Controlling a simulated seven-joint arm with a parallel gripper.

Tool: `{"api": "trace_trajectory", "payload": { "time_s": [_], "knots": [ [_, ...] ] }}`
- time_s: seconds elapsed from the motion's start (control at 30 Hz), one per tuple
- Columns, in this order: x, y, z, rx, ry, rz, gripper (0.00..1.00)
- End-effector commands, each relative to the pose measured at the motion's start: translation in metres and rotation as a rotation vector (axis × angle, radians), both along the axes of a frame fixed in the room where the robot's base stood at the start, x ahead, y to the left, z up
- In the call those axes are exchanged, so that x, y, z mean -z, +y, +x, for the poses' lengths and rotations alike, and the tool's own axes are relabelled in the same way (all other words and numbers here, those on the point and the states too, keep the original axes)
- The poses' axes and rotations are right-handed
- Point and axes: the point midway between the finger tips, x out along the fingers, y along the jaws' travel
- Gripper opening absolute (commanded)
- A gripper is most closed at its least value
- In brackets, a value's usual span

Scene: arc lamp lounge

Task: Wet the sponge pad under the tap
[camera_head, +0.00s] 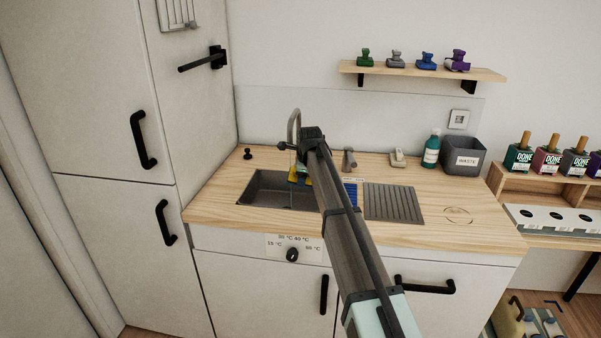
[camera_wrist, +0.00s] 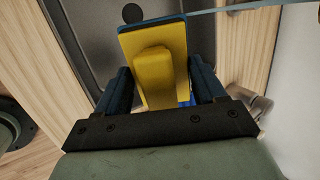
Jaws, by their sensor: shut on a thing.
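My gripper (camera_head: 301,172) is over the sink basin (camera_head: 262,184), partly hidden behind my arm in the head view. It is shut on the sponge pad (camera_head: 292,178). In the wrist view the sponge pad (camera_wrist: 160,65) is a yellow block with a raised yellow grip and a blue edge, between the two dark blue fingers (camera_wrist: 163,85). The tap (camera_head: 294,122) is a curved metal spout above the pad. A thin pale line below the spout looks like running water; a pale bluish strip crosses the top right of the wrist view. Whether it meets the pad I cannot tell.
A ribbed drainboard (camera_head: 394,203) lies right of the sink. A teal bottle (camera_head: 432,150) and a grey waste bin (camera_head: 463,157) stand at the back right. A temperature dial (camera_head: 292,254) is on the front panel. A tall cabinet (camera_head: 115,110) stands at left.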

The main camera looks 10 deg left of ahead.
Motion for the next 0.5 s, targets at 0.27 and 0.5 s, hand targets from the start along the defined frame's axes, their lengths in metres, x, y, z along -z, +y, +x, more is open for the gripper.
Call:
{"api": "trace_trajectory", "payload": {
  "time_s": [0.27, 0.5],
  "knots": [
    [0.0, -0.007, -0.019, 0.0, 0.0, 0.0, 0.45],
    [0.0, -0.013, -0.033, 0.0, 0.0, 0.0, 0.45]
  ]
}}
